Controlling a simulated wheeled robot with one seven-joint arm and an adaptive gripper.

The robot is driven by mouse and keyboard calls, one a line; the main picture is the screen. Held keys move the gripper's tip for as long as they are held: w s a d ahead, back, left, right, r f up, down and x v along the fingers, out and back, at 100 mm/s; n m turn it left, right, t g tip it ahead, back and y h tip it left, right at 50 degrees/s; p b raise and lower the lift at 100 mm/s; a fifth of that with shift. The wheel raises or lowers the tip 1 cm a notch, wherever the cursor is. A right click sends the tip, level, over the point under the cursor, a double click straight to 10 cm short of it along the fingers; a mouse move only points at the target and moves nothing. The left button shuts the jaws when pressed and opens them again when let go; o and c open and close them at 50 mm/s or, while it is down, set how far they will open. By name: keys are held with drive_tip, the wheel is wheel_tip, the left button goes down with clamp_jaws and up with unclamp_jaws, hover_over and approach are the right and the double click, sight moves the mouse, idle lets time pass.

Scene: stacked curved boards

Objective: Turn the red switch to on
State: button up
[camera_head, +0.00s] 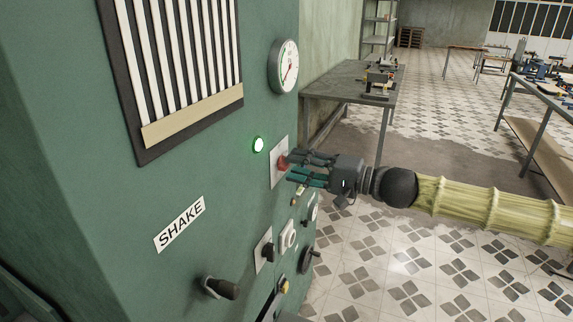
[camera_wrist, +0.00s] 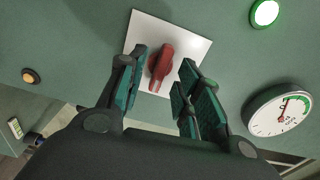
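The red switch (camera_wrist: 161,66) is a rotary knob on a white square plate (camera_wrist: 183,45) on the green machine panel. In the wrist view it sits between the fingers, tilted a little, with a pale mark at its lower end. In the head view the red switch (camera_head: 283,162) shows at the fingertips. My gripper (camera_head: 290,170) faces the panel from the right. In the wrist view my gripper (camera_wrist: 161,78) is open, with gaps between both fingers and the knob. A green light (camera_head: 258,144) glows above and left of the plate; the wrist view also shows it (camera_wrist: 265,12).
A round gauge (camera_head: 284,66) is higher on the panel. Below the switch are a black knob (camera_head: 267,251), a handwheel (camera_head: 307,260) and a black lever (camera_head: 222,288). A SHAKE label (camera_head: 180,225) is at left. Tiled floor is open at right; a metal table (camera_head: 340,85) stands behind.

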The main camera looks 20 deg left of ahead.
drive_tip(key=shift+s+d+b, duration=0.1)
drive_tip(key=shift+d+b, duration=0.35)
drive_tip(key=shift+d, duration=2.15)
